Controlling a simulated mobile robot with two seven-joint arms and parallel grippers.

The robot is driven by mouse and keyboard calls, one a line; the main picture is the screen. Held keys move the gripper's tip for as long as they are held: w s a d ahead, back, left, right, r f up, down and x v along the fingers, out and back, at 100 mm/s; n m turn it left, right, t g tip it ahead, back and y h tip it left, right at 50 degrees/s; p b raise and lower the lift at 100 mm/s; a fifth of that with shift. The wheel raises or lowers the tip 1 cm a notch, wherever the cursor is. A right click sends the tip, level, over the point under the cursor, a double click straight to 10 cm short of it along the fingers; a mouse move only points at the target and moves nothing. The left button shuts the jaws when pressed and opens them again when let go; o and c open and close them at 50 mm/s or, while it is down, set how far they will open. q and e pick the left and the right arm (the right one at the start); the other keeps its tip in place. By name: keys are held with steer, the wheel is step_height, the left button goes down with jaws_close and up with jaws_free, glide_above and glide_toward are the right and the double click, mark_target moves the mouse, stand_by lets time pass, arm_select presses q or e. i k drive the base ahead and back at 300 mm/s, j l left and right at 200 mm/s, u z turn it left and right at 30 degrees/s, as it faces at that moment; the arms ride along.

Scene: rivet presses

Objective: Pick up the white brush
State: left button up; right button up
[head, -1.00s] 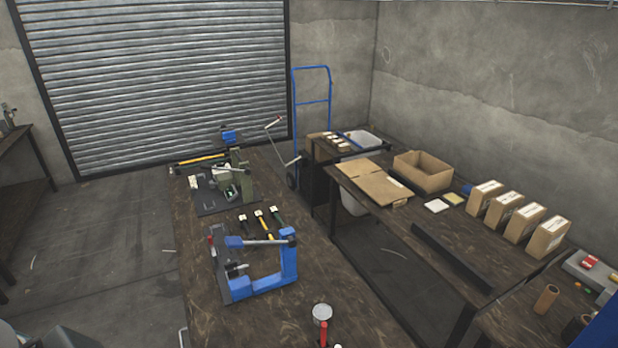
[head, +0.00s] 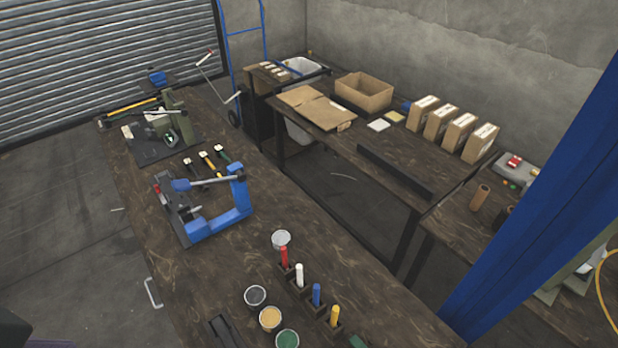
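An upright white handle, which looks like the white brush (head: 299,274), stands in a dark holder block on the near part of the long wooden bench (head: 285,211). It is between a red handle (head: 284,256) and a blue handle (head: 316,294), with a yellow handle (head: 335,316) further right. The lower end of the white brush is hidden in its holder. Neither of my grippers is in view.
Small round pots hold grey (head: 281,238), black (head: 255,296), yellow (head: 270,318) and green (head: 287,340) contents near the handles. A blue rivet press (head: 222,218) stands farther back. A blue post (head: 535,215) crosses the right side.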

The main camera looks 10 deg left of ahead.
mark_target(299, 269)
steer(key=i+j+u, duration=0.1)
steer(key=u, duration=0.15)
steer(key=j+z, duration=0.15)
steer(key=j, duration=0.15)
steer(key=k+l+u, duration=0.15)
steer(key=u, duration=0.15)
steer(key=i+l+u, duration=0.1)
steer(key=l+u, duration=1.05)
